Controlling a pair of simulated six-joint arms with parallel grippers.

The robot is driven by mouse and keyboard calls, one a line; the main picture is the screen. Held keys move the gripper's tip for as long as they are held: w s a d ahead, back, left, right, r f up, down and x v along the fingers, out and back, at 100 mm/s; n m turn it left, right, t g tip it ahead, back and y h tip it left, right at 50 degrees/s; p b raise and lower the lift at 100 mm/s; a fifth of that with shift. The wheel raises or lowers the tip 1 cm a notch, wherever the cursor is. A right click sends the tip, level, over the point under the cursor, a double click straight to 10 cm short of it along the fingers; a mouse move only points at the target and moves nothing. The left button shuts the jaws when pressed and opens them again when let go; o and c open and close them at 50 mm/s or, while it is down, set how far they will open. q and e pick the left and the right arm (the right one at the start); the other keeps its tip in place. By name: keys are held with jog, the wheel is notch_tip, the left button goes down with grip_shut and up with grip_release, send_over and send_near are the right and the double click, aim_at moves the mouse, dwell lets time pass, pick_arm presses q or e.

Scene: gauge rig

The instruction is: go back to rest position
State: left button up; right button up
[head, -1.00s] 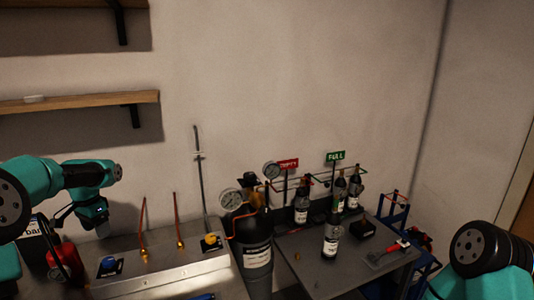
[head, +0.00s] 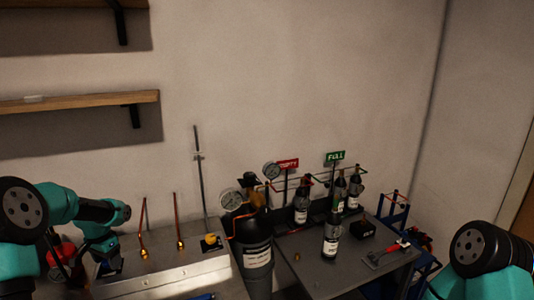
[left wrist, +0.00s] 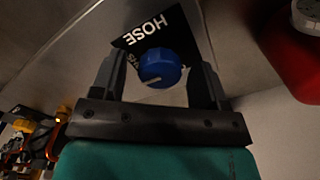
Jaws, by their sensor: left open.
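My left gripper (head: 108,268) is low over the left end of the metal bench, pointing down. In the left wrist view its two fingers (left wrist: 158,72) stand apart, one on each side of a round blue knob (left wrist: 160,68) with a pale pointer mark. I cannot tell whether the fingers touch the knob. A black label reading HOSE (left wrist: 145,28) lies beside the knob. In the head view the knob is mostly hidden by the gripper. Of my right arm only a teal and black link shows at the lower right; its gripper is out of view.
A yellow knob (head: 211,241) and two upright copper tubes (head: 178,222) are on the bench (head: 170,278). A red object (head: 62,252) is close left of my left gripper. A black cylinder (head: 255,250) with gauges stands right of the bench. Bottles (head: 331,238) stand on a grey table.

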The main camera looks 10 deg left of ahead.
pick_arm(q)
jog(key=n, duration=0.3)
jog(key=shift+n, duration=2.5)
jog(key=shift+r, duration=0.1)
